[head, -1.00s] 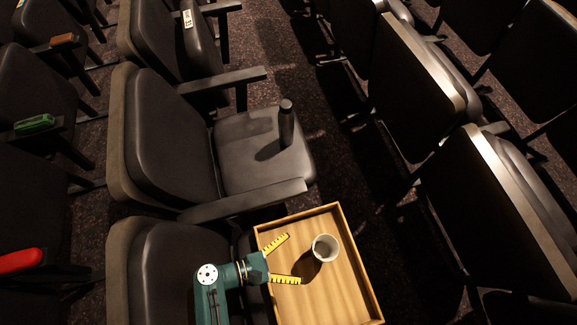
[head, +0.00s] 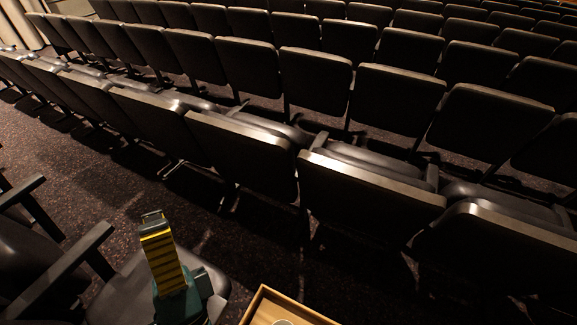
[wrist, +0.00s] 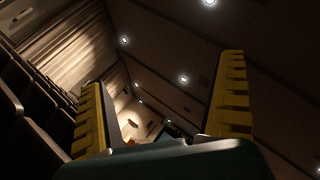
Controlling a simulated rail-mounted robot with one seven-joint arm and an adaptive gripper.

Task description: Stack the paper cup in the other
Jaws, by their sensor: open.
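The wooden tray (head: 262,298) shows only its far corner at the bottom edge of the head view. A pale cup (head: 283,322) stands in it, with just its rim showing; I cannot tell whether another cup is inside it. No second cup shows separately. My gripper (head: 153,222) is raised to the left of the tray, with its yellow fingers pointing up, away from the cup. In the wrist view my gripper (wrist: 164,92) is open, its two fingers wide apart with nothing between them.
A dark seat (head: 125,290) with an armrest (head: 62,268) lies behind and left of my gripper. Rows of seat backs (head: 370,195) fill the far side beyond a dark carpeted aisle (head: 110,205). The wrist view faces the ceiling lights (wrist: 183,79).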

